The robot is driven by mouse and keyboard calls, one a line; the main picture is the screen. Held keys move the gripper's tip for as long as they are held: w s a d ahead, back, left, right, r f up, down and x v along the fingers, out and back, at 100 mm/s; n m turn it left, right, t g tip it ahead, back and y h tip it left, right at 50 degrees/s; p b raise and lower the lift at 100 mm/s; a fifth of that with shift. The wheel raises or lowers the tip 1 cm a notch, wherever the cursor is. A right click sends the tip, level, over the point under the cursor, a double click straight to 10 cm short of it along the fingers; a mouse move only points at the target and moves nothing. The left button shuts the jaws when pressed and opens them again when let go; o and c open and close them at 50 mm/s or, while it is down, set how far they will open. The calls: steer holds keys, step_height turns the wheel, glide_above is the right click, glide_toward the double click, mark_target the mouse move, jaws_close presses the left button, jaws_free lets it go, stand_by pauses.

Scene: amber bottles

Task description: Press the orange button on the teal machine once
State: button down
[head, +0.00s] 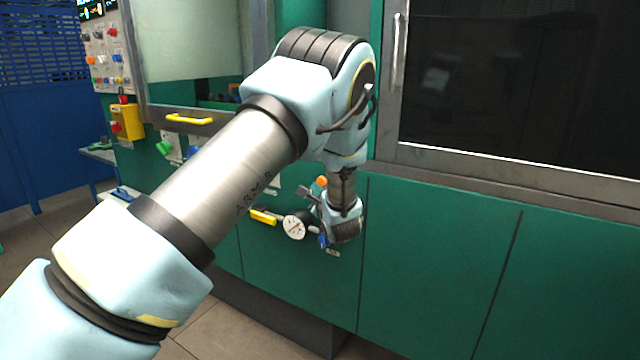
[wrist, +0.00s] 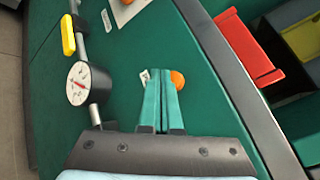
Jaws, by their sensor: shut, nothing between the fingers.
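The teal machine (head: 440,250) fills the middle and right of the head view, and its front panel (wrist: 115,75) lies ahead in the wrist view. The round orange button (wrist: 178,79) shows just right of my fingertips in the wrist view, partly covered by the right finger. It also shows small in the head view (head: 321,181), beside my wrist. My gripper (wrist: 161,73) is shut and empty, its two teal fingers together and pointing at the panel close to the button. Whether the fingers touch the panel cannot be told.
A dial gauge (wrist: 82,83) on a pipe and a yellow handle (wrist: 68,35) stand out left of my fingers. A red bin (wrist: 243,45) lies past the panel edge at right. A dark window (head: 520,80) is above the panel.

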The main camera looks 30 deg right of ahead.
steer(key=shift+d, duration=0.15)
stand_by(0.6)
steer(key=shift+w+d, duration=0.2)
steer(key=shift+d, duration=0.05)
steer(key=shift+w+d+p, duration=0.2)
steer(key=shift+d+p, duration=0.15)
steer(key=shift+d, duration=0.05)
stand_by(0.8)
steer(key=shift+a, duration=0.1)
steer(key=shift+s+a+p, duration=0.4)
steer(key=shift+a, duration=0.3)
steer(key=shift+s+a+p, duration=0.25)
steer(key=shift+s+a, duration=0.15)
steer(key=shift+a, duration=0.35)
steer(key=shift+s+a+p, duration=0.25)
steer(key=shift+s+a, duration=0.15)
steer(key=shift+a, duration=0.3)
steer(key=shift+s+a+p, duration=0.25)
steer(key=shift+s+a, duration=0.15)
steer(key=shift+a, duration=0.35)
